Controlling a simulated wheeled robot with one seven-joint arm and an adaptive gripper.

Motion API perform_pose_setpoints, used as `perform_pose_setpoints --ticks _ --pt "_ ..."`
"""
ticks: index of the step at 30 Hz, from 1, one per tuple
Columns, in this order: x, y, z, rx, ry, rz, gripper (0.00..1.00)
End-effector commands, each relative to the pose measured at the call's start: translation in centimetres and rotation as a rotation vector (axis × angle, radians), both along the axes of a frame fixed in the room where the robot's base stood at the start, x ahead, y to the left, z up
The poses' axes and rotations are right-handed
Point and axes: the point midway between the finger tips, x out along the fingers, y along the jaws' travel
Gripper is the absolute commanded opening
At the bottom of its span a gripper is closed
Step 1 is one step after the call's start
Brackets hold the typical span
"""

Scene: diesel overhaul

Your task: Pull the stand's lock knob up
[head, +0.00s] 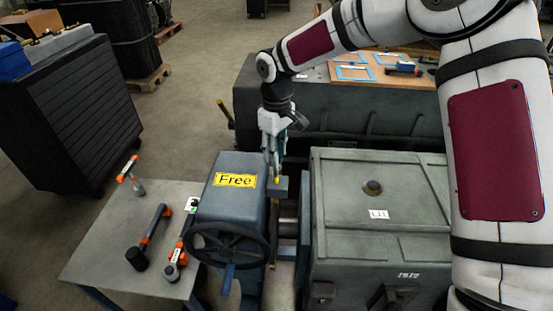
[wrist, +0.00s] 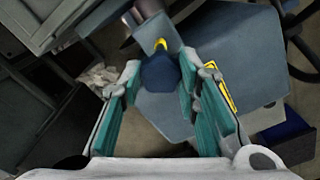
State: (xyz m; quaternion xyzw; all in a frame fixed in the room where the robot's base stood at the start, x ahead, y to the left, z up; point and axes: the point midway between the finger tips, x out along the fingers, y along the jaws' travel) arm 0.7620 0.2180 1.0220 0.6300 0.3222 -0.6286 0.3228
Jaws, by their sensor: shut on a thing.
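The blue-grey stand (head: 228,205) has a yellow label reading "Free" (head: 235,180) on top and a dark handwheel (head: 228,245) at its front. My gripper (head: 273,165) points down at the stand's right side, above a small blue bracket (head: 280,187). In the wrist view, the dark blue lock knob (wrist: 160,74) sits between the teal fingers of my gripper (wrist: 168,76), with a yellow mark (wrist: 160,44) just beyond it. My gripper is shut on the knob. In the head view, the fingers mostly hide the knob.
A grey table (head: 105,240) at left holds a mallet (head: 148,238) and other orange-marked tools. A large grey-green engine case (head: 380,200) stands close to the right of the stand. A workbench (head: 390,75) is behind. Open floor (head: 180,110) lies to the back left.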

Motion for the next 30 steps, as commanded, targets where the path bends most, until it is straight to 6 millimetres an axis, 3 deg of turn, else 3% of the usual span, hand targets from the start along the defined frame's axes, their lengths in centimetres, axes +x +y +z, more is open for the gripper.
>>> perform_pose_setpoints --ticks 8,9,12,30 --pt "-0.12 -0.01 0.58 -0.001 0.002 0.0 0.0" --pt "-0.12 0.0 0.6 -0.001 0.002 0.0 0.34" --pt "-0.14 0.01 0.65 0.0 0.001 0.0 0.51" --pt "-0.08 0.04 0.93 0.001 0.001 0.0 0.51"
